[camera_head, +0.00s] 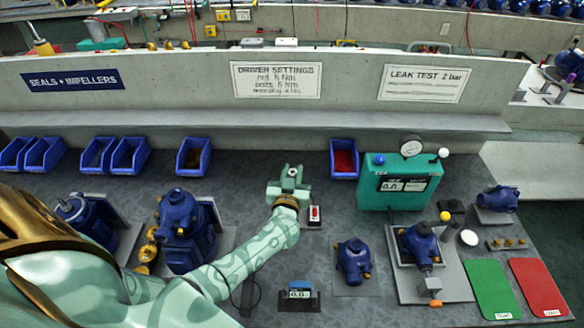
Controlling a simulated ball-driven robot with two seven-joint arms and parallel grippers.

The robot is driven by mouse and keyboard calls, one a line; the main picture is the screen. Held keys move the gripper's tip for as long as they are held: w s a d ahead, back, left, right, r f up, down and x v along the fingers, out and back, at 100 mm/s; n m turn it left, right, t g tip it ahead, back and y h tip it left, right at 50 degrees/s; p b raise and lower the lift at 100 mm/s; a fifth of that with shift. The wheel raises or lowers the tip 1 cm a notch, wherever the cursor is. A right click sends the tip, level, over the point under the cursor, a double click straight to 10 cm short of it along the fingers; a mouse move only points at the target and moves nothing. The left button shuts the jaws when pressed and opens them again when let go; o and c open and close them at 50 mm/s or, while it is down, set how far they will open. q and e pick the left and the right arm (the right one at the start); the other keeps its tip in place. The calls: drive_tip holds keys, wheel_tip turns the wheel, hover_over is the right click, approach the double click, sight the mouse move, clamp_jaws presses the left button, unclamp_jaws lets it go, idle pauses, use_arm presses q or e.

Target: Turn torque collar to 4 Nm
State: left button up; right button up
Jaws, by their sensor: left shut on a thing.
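My left gripper (289,185), on the pale green arm that comes in from the left, is over the middle of the grey bench. It is shut on a small grey round-topped thing (293,172), most of which its jaws hide. This may be the driver with the torque collar, but I cannot make out the collar or its scale. A small red and white device (314,214) is just right of the gripper. A blue display unit (299,290) stands nearer the front, its digits too small to read surely. My right gripper is not in view.
Blue pumps (184,230) stand left and a smaller blue pump (353,260) right of my arm. A green test box (397,181) with a gauge is farther right. Blue bins (193,156) line the back. Green (492,289) and red (539,287) mats lie front right.

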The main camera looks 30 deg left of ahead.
use_arm(q)
drive_tip(key=m+t+h, duration=0.1)
drive_tip(key=m+h, duration=0.1)
drive_tip(key=h, duration=0.1)
drive_tip(key=shift+a, duration=0.1)
drive_tip(key=shift+f+m+h, duration=0.1)
drive_tip(key=shift+m+h, duration=0.4)
drive_tip(key=shift+h, duration=0.1)
drive_tip(key=m+h+b, duration=0.1)
drive_tip(key=h, duration=0.1)
drive_tip(key=m+h+b, duration=0.1)
drive_tip(key=h, duration=0.1)
drive_tip(key=shift+f+m+t+b, duration=0.1)
drive_tip(key=shift+m+t+b, duration=0.2)
drive_tip(key=shift+b, duration=0.1)
drive_tip(key=shift+m+h+b, duration=0.6)
drive_tip(key=shift+h+b, duration=0.05)
drive_tip(key=shift+h, duration=0.45)
drive_tip(key=shift+r, duration=0.2)
drive_tip(key=o, duration=1)
drive_tip(key=shift+c, duration=0.2)
